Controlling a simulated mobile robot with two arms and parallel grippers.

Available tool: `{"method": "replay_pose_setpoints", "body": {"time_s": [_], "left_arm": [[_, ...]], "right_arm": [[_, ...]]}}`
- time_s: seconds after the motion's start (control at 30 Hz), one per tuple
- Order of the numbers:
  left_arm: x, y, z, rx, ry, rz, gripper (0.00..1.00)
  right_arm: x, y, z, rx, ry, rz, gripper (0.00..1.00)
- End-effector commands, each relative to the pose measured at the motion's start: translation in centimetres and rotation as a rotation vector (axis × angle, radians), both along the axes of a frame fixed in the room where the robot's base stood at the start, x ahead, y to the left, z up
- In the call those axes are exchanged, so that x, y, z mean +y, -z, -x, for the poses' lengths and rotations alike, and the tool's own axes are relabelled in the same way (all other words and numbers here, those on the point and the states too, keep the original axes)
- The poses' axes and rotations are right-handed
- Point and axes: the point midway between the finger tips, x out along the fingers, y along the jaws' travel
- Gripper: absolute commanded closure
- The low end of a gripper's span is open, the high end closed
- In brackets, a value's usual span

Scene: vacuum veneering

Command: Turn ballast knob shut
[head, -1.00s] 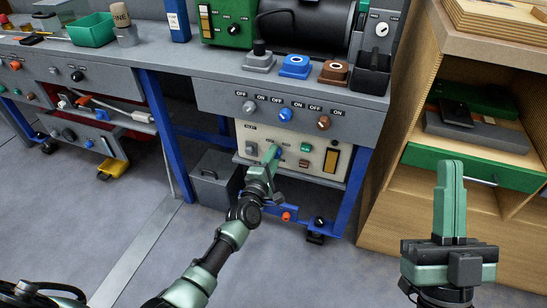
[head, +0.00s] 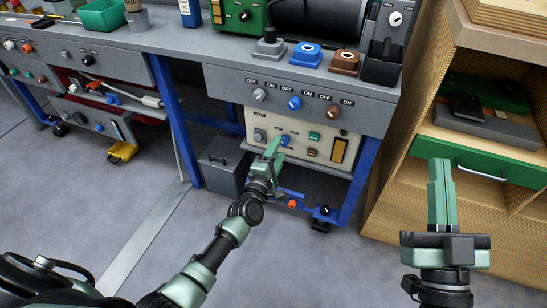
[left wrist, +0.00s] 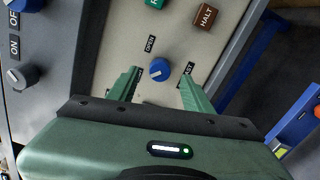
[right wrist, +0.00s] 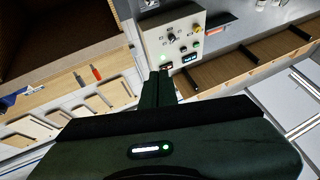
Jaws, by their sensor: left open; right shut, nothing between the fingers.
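The ballast knob is a small blue knob (left wrist: 160,69) with a white mark on its face, on a cream panel (left wrist: 215,30) in the left wrist view. An OPEN label is beside it, and another label is partly hidden by a finger. The knob also shows in the head view (head: 285,141). My left gripper (head: 276,148) is open at the panel, with one finger on each side of the knob. The fingers look apart from it, and I cannot tell whether they touch the panel. My right gripper (head: 440,162) is shut and empty, held up at the right.
Green (left wrist: 155,3) and brown (left wrist: 205,16) buttons sit near the knob. Above the panel, a grey bench front carries several ON/OFF knobs (head: 294,102). A grey box (head: 219,165) stands left of the panel. A wooden cabinet (head: 425,195) stands at the right.

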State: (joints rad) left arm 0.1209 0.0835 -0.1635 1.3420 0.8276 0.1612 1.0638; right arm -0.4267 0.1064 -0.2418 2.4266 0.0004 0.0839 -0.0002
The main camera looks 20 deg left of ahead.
Motion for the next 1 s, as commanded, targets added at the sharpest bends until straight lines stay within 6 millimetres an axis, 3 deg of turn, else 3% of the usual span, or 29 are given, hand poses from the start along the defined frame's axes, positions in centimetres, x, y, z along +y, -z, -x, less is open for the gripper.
{"method": "replay_pose_setpoints", "body": {"time_s": [0.2, 0.4, 1.0], "left_arm": [[0.2, -0.1, 3.2, 0.002, 0.0, 0.0, 0.5], [0.2, 0.0, 4.6, 0.001, -0.001, 0.001, 0.5], [-0.2, -0.5, 5.0, -0.009, 0.011, -0.034, 0.5]], "right_arm": [[-0.2, 3.4, -1.5, 0.202, 0.013, 0.057, 1.0], [-0.3, 5.3, -1.9, 0.292, 0.018, 0.082, 1.0], [-0.3, 5.5, -1.9, 0.3, 0.018, 0.084, 1.0]]}}
